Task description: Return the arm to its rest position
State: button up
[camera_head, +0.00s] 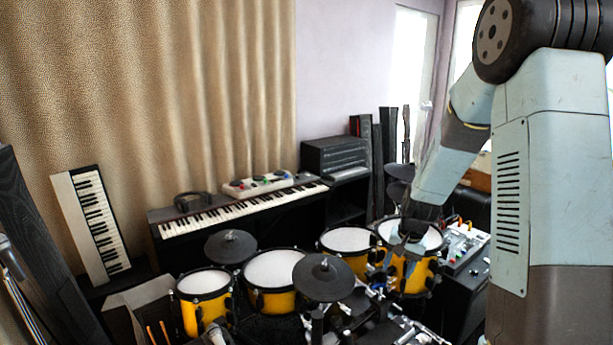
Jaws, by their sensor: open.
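My arm (463,150) comes in from the right side of the head view and reaches down over the drum kit. My gripper (405,245) is at the end of it, open, in front of the rightmost yellow drum (416,272). It hides part of that drum's white mesh head. The gripper is small and dark here, and I cannot tell whether it touches the drum. I see nothing held in it.
Other yellow drums with white heads (272,270) and black cymbal pads (323,277) stand left of my gripper. A keyboard (240,212) lies behind them. An effects board (462,245) sits right of the gripper. Open air lies above the drums before the curtain (200,90).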

jog(key=s+a+r+n+t, duration=0.1)
jog(key=s+r, duration=0.5)
jog(key=r, duration=0.3)
jog(key=s+a+r+n+t, duration=0.15)
jog(key=s+r, duration=0.35)
jog(key=r, duration=0.5)
jog(key=s+r+n+t, duration=0.1)
jog(key=s+r, duration=0.3)
jog(key=s, duration=0.4)
jog(key=s+r+n+h, duration=0.1)
jog(key=s+r, duration=0.2)
jog(key=s, duration=0.5)
jog(key=shift+d+r+t, duration=0.25)
jog(key=shift+r+t, duration=0.1)
